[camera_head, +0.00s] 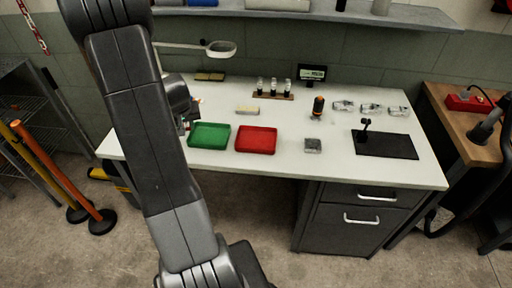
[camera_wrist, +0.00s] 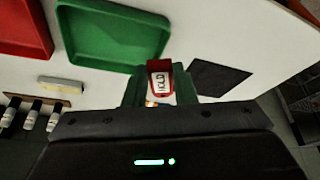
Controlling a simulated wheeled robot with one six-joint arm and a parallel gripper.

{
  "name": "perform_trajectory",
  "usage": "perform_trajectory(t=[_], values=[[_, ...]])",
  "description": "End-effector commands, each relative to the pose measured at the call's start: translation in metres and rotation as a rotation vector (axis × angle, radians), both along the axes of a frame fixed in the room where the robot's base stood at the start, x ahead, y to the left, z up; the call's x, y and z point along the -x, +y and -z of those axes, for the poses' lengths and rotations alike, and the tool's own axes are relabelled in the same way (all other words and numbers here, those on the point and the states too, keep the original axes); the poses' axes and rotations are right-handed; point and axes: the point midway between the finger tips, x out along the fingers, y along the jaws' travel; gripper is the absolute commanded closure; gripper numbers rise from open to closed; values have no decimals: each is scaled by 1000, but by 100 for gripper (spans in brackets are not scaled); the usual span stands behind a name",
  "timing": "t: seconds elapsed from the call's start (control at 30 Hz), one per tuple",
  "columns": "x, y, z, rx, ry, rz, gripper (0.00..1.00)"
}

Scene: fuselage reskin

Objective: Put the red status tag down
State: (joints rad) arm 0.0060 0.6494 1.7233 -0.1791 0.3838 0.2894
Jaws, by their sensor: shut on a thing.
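In the wrist view, the red status tag (camera_wrist: 160,68) has a white label reading HOLD. It sits between the green fingers of my gripper (camera_wrist: 159,88), which is shut on it. In the head view, my gripper (camera_head: 185,124) is at the left end of the white workbench (camera_head: 300,165), left of the green tray (camera_head: 209,135). My arm hides much of that area, and I cannot make out the tag there. I cannot tell whether the tag touches the bench.
A red tray (camera_head: 256,139) stands right of the green one. In the wrist view, a dark square pad (camera_wrist: 222,76) lies beside the tag. Small bottles (camera_head: 273,87) stand in a rack behind. A black mat (camera_head: 386,146) lies at the bench's right.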

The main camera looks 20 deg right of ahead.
Motion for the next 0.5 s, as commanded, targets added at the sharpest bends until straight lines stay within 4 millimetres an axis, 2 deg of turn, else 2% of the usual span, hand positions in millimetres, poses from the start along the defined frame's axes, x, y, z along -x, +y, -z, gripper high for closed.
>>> perform_trajectory(t=[0.27,0.5], values=[[13,-74,3,5,-5,132,97],[50,-154,-4,2,-5,280,97]])
